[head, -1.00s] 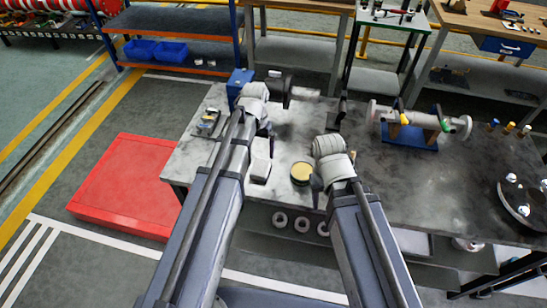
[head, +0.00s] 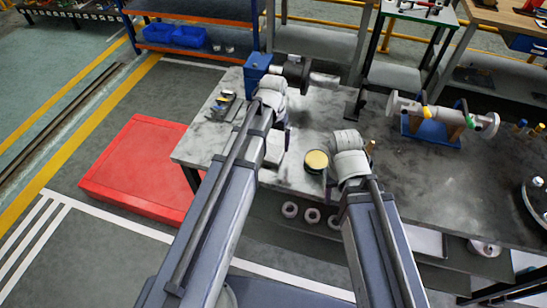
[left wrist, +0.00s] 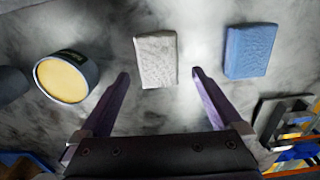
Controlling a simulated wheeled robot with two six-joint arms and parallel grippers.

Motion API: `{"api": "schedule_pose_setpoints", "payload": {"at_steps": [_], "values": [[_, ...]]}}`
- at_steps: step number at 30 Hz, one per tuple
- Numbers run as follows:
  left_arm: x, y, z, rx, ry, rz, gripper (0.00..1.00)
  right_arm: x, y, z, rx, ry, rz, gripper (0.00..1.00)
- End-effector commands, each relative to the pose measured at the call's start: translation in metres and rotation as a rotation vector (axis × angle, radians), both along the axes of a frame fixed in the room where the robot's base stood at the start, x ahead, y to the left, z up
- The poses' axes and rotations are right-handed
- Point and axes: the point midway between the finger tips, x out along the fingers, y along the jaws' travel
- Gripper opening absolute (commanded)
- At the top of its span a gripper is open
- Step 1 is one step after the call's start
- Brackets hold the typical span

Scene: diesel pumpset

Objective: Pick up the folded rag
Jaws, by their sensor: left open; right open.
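A pale grey, textured block, which looks like the folded rag (left wrist: 156,58), lies on the grey workbench (head: 215,135). It also shows in the head view (head: 272,147), partly covered by my left arm. My left gripper (left wrist: 160,75) is open above the bench, its fingertips to either side of the pale block's near end in the left wrist view. I cannot tell the height gap; nothing is held. A similar blue block (left wrist: 250,50) lies to its right in that view, hidden in the head view. My right gripper (head: 345,172) is open near the round tin; its fingertips are mostly hidden.
The round tin with a yellow top (head: 316,160) stands between my grippers. A small tray of tools (head: 226,104) lies at the bench's left end. A blue vise-like fixture (head: 257,68) and a pipe assembly (head: 440,115) stand further back. A red box (head: 135,165) is on the floor.

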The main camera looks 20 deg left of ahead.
Motion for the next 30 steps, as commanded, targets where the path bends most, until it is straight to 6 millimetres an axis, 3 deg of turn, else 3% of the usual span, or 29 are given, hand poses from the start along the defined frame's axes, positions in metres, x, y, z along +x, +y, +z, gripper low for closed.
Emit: {"api": "schedule_pose_setpoints", "payload": {"at_steps": [1, 7, 17, 30], "values": [[-0.003, -0.001, -0.013, 0.0, 0.0, 0.0, 1.0, 0.0, 0.0, -0.013, 0.0, 0.0, 0.0, 0.5], [-0.005, -0.002, -0.036, 0.0, 0.0, 0.0, 1.0, 0.0, 0.0, -0.036, 0.0, 0.0, 0.0, 0.5], [-0.005, -0.002, -0.037, 0.0, 0.0, 0.0, 1.0, 0.0, 0.0, -0.037, 0.0, 0.0, 0.0, 0.5], [-0.005, -0.002, -0.037, 0.0, 0.0, 0.0, 0.51, 0.0, 0.0, -0.037, 0.0, 0.0, 0.0, 0.5]]}}
